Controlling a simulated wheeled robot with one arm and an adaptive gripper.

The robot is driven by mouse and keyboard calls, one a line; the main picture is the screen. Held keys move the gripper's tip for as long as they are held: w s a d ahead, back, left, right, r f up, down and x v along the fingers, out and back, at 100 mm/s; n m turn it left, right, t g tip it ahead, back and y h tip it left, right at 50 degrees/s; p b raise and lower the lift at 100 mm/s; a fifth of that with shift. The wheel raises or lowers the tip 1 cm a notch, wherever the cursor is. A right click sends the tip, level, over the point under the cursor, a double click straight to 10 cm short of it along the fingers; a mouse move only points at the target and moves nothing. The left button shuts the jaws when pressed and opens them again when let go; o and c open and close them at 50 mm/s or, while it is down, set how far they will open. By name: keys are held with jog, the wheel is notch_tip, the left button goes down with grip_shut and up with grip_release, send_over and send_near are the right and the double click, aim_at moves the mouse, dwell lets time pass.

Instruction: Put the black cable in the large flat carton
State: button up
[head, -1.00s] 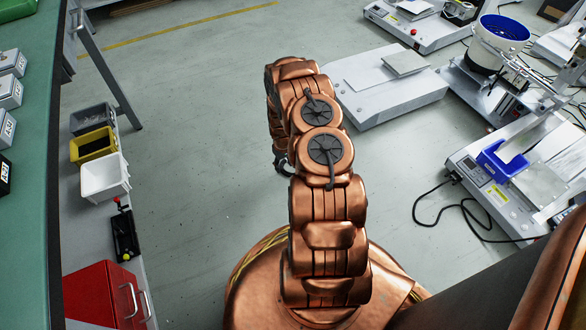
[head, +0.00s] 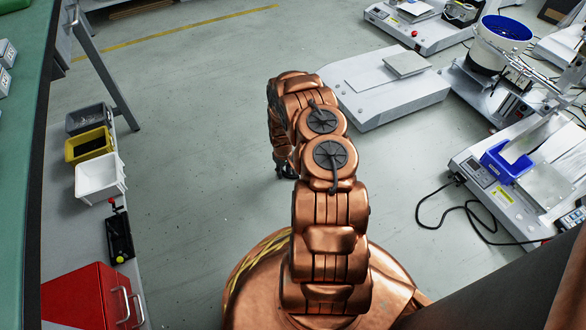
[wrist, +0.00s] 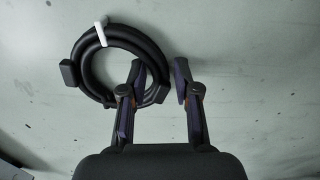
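A black cable (wrist: 82,50), coiled in a ring with a white tie at its top and a black plug block on its left side, shows in the wrist view. My gripper (wrist: 158,68) is open. Its left finger overlaps the inside of the ring, and the right finger is just outside it. The ring's right strand lies between them, with a gap to the right finger. I cannot tell whether the left finger touches the cable. In the head view, my arm hides most of the gripper and the coil cannot be made out. I cannot identify the large flat carton.
Left are a green-topped bench (head: 30,150) and a low shelf with a grey bin (head: 88,118), yellow bin (head: 88,146), white bin (head: 100,178) and red box (head: 85,298). Right are a flat grey platform (head: 390,100) and machines with a power cord (head: 432,218). Floor between is clear.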

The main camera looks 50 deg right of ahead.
grip_shut()
jog(key=shift+r, duration=0.15)
